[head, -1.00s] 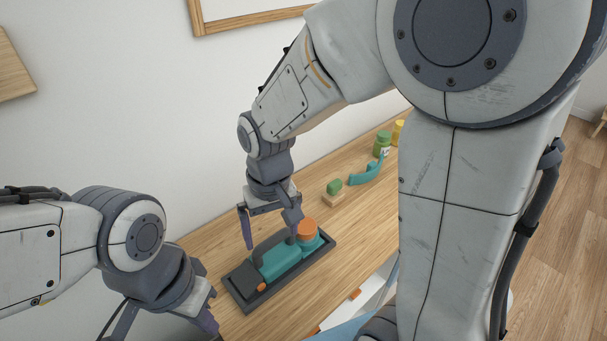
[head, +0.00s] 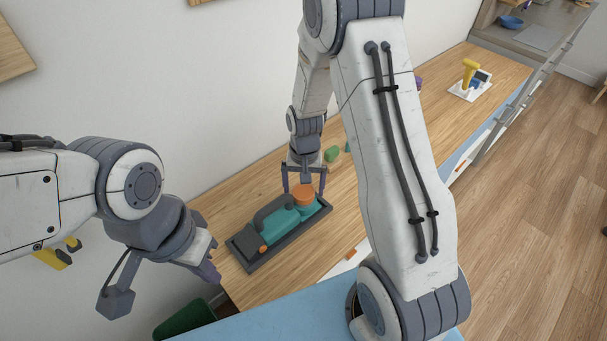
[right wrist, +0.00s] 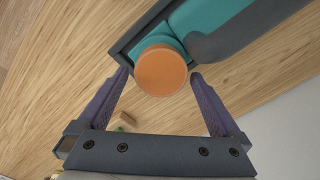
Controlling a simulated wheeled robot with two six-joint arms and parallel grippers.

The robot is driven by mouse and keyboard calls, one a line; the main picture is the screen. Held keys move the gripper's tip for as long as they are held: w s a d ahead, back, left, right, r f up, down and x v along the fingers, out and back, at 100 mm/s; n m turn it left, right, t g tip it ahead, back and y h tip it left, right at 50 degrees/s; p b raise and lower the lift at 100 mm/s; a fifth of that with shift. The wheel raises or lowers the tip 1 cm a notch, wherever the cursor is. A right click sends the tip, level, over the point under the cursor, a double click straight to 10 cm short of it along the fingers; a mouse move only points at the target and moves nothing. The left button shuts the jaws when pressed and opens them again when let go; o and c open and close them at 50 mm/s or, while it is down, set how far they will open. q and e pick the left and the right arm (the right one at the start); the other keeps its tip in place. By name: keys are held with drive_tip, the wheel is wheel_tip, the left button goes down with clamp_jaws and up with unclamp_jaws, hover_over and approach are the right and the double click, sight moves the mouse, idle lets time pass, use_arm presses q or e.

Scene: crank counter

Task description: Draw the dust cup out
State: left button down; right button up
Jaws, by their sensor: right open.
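A teal and grey hand vacuum (head: 270,225) lies in a dark grey tray (head: 245,262) on the wooden counter. At its far right end is a round orange part (head: 303,195), seemingly the dust cup or its cap. In the right wrist view the orange part (right wrist: 161,71) sits beside teal housing. My right gripper (head: 304,183) is open at that end. In the right wrist view its fingertips (right wrist: 159,76) lie on either side of the orange part; contact cannot be told. My left gripper (head: 163,284) is open and empty, left of the tray near the counter's left end.
A small green object (head: 331,154) stands behind the right gripper. A yellow-handled item on a white base (head: 470,82) is far right on the counter. A dark green bin (head: 188,318) is at the lower left. Counter around the tray is mostly clear.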

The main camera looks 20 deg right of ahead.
drive_tip(key=shift+f, duration=0.65)
drive_tip(key=c, duration=1.4)
drive_tip(key=shift+r, duration=0.1)
drive_tip(key=shift+r+p, duration=0.65)
drive_tip(key=shift+s+r+p, duration=0.1)
drive_tip(key=shift+r+p, duration=2.25)
drive_tip(key=shift+r, duration=0.45)
